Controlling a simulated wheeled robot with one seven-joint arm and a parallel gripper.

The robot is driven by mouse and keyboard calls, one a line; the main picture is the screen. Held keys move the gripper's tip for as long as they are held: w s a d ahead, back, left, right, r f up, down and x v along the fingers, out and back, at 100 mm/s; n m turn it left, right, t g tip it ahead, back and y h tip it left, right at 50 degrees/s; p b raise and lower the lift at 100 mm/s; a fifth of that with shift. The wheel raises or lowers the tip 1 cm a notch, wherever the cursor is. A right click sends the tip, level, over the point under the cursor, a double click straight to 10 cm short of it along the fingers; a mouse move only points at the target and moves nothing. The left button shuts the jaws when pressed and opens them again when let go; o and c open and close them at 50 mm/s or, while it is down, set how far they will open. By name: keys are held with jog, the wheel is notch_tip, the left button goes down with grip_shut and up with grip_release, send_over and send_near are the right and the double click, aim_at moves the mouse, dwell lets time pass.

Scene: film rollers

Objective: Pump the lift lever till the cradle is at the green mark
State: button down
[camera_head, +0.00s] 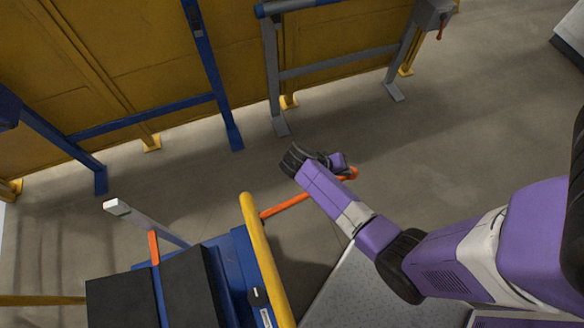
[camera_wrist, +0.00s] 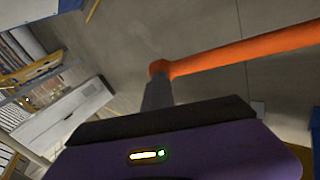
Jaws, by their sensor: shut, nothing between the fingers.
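The orange lift lever (camera_head: 290,205) slopes up and right from the blue lift, ending beside my gripper (camera_head: 345,168). In the wrist view the lever (camera_wrist: 245,50) runs from the right edge to its rounded end, at the tip of my shut, empty gripper (camera_wrist: 157,92). The tip looks very close to the lever's end; I cannot tell whether they touch. The cradle appears to be the dark pads (camera_head: 190,285) on the blue lift at lower left. A grey post (camera_head: 145,222) stands behind it, with a small greenish patch on its end and an orange piece (camera_head: 153,247) beside it.
A yellow rail (camera_head: 262,255) stands on the lift, between the pads and my arm. Blue and grey stands (camera_head: 335,65) line the yellow wall (camera_head: 130,50) behind. A grey plate (camera_head: 365,290) lies below my arm. The concrete floor beyond my gripper is open.

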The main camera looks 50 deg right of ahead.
jog(key=f+b, duration=0.1)
jog(key=f, duration=0.1)
jog(key=f+b, duration=0.1)
jog(key=s+d+f+b, duration=0.1)
jog(key=f, duration=0.1)
jog(key=shift+f, duration=0.3)
jog(key=shift+w+r, duration=0.1)
jog(key=shift+r, duration=0.25)
jog(key=w+a+r+p, duration=0.2)
jog(key=a+r+p, duration=0.1)
jog(key=r+p, duration=0.4)
jog(key=w+a+r+p, duration=0.2)
jog(key=a+r+p, duration=0.1)
jog(key=r+p, duration=0.4)
notch_tip(320, 180, up, 2)
jog(key=shift+w+a+r, duration=0.25)
jog(key=shift+w+a, duration=0.1)
jog(key=shift+a, duration=0.05)
jog(key=b, duration=0.3)
send_over(345, 178)
jog(key=w+a, duration=0.2)
jog(key=a, duration=0.1)
jog(key=shift+w+d+f, duration=0.1)
jog(key=shift+f, duration=1.25)
jog(key=shift+w+d+f, duration=0.1)
jog(key=shift+f, duration=1.25)
